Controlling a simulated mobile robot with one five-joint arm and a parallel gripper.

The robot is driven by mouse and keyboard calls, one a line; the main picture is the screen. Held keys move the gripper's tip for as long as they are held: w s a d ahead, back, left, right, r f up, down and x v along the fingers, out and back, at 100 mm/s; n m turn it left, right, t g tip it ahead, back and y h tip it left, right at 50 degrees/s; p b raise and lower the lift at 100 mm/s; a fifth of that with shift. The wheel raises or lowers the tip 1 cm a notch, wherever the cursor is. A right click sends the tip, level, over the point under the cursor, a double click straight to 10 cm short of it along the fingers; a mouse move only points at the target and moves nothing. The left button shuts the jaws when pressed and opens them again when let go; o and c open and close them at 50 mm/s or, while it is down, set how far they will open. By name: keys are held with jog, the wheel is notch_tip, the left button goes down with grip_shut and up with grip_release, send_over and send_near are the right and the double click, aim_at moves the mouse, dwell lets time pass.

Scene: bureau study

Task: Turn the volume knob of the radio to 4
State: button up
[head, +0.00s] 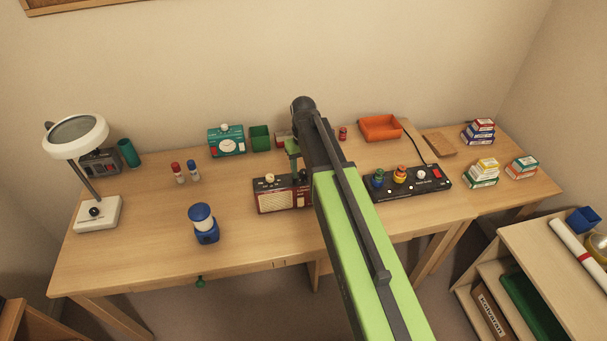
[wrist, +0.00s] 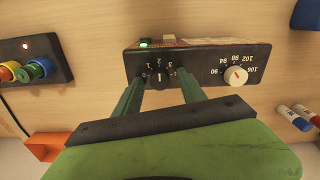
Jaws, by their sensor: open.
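The radio (head: 283,197) is a red box with a dark top panel, standing near the middle of the desk. In the wrist view the dark panel of the radio (wrist: 200,60) appears upside down. Its black volume knob (wrist: 158,80) sits in a small number scale, between the two green fingers of my gripper (wrist: 160,80). The fingers are open, one on each side of the knob; I cannot tell whether they touch it. In the head view my arm partly hides the radio.
A black control box (head: 412,183) with coloured knobs stands right of the radio.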

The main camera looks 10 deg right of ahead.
jog(key=shift+r, duration=0.1)
grip_shut()
jog(key=shift+m, duration=0.3)
jog(key=m, duration=0.3)
jog(key=shift+m, duration=0.4)
jog(key=m, duration=0.3)
jog(key=shift+m, duration=0.3)
jog(key=m, duration=0.4)
jog(key=shift+m, duration=2)
